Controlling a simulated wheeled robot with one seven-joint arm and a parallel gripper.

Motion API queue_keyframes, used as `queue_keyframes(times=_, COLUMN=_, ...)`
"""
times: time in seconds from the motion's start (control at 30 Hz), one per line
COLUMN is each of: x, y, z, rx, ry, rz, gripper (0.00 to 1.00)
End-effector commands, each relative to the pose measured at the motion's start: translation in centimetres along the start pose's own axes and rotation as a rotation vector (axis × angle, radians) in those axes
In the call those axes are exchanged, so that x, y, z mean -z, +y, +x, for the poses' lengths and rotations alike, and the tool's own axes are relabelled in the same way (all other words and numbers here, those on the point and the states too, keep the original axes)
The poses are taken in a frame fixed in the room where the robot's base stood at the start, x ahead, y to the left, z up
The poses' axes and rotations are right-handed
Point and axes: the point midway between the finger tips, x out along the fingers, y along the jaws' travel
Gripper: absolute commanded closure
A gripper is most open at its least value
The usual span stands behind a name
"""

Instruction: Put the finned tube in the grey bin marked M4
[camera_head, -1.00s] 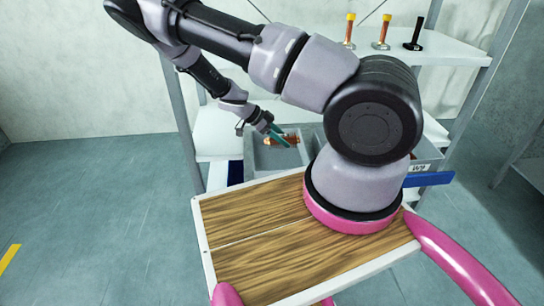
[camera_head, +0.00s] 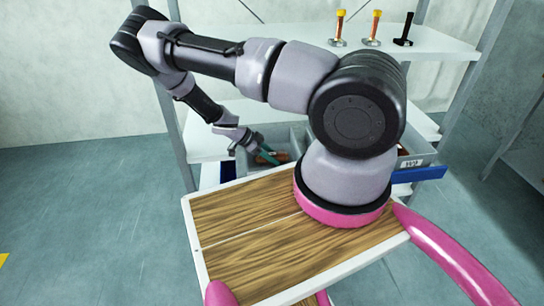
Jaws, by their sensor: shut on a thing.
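The finned tube (camera_head: 274,158) is a small copper-red piece at the tips of my gripper (camera_head: 267,156). My gripper has teal fingers and is shut on the tube. It reaches down into the left grey bin (camera_head: 292,137), and the tube shows low inside it, behind the edge of my wooden deck. Whether the tube touches the bin floor cannot be told. No label shows on this bin. A second grey bin (camera_head: 425,155) to the right has a white label that is too small to read surely; my arm hides part of it.
The bins stand on a white shelf rack (camera_head: 215,138). On the upper shelf (camera_head: 440,44) stand two yellow-topped copper pieces (camera_head: 339,28) (camera_head: 374,28) and a black one (camera_head: 405,30). A blue panel (camera_head: 420,174) juts out at the right. The floor at left is clear.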

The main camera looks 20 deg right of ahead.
Motion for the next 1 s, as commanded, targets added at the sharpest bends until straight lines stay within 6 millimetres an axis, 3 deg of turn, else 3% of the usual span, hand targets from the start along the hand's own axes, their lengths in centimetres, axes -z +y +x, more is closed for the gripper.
queue_keyframes(times=0.17, x=0.0, y=0.0, z=0.0, rx=0.0, ry=0.0, rz=0.0, gripper=1.0)
queue_keyframes(times=0.2, x=-0.1, y=0.0, z=0.1, rx=0.0, ry=0.0, rz=0.0, gripper=0.38)
queue_keyframes(times=0.27, x=-0.1, y=0.0, z=0.0, rx=0.0, ry=0.0, rz=0.0, gripper=0.15)
queue_keyframes(times=0.67, x=0.0, y=-0.1, z=-0.5, rx=0.002, ry=-0.001, rz=0.0, gripper=0.15)
queue_keyframes(times=0.77, x=0.0, y=-0.1, z=-1.8, rx=0.003, ry=-0.002, rz=0.001, gripper=0.15)
queue_keyframes(times=1.0, x=-0.1, y=-0.1, z=-7.0, rx=0.004, ry=-0.004, rz=0.0, gripper=0.15)
